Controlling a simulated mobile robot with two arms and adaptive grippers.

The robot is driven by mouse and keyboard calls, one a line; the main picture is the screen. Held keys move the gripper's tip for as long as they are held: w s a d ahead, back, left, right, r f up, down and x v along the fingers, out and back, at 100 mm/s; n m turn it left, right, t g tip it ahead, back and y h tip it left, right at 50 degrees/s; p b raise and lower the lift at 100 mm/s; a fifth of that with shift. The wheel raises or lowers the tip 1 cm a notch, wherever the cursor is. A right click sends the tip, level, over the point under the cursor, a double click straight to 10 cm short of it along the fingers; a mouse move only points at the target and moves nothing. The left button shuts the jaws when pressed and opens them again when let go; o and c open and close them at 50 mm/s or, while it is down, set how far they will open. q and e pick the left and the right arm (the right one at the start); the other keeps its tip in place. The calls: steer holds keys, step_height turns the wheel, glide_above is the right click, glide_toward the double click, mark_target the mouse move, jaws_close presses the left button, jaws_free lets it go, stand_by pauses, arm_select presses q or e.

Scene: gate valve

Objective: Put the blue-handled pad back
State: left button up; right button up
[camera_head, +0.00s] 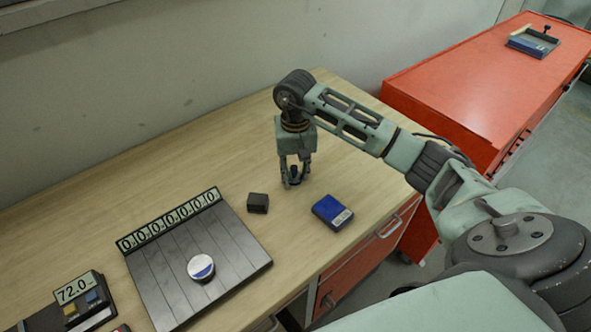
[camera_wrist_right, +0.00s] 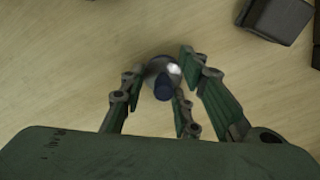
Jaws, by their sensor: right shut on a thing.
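My right gripper (camera_head: 295,180) points down at the wooden table, behind the dark block and the blue box. It is shut on the blue-handled pad (camera_head: 295,171), of which only a small dark blue part shows between the fingers. In the right wrist view the pad's dark blue handle (camera_wrist_right: 163,88) and round grey base (camera_wrist_right: 155,70) show between the fingers of my right gripper (camera_wrist_right: 168,78). I cannot tell whether the pad touches the table. My left gripper is not in view.
A blue box with a white label (camera_head: 332,212) and a dark block (camera_head: 258,203) stand on the table (camera_head: 150,170). A display reads 72.0 (camera_head: 75,290).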

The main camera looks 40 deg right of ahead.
mark_target(295, 167)
steer(key=o, duration=1)
steer(key=shift+r+p, duration=0.25)
steer(key=shift+p, duration=0.05)
step_height(295, 167, up, 11)
steer(key=b, duration=0.3)
steer(key=shift+f, duration=0.2)
steer(key=shift+r, duration=0.55)
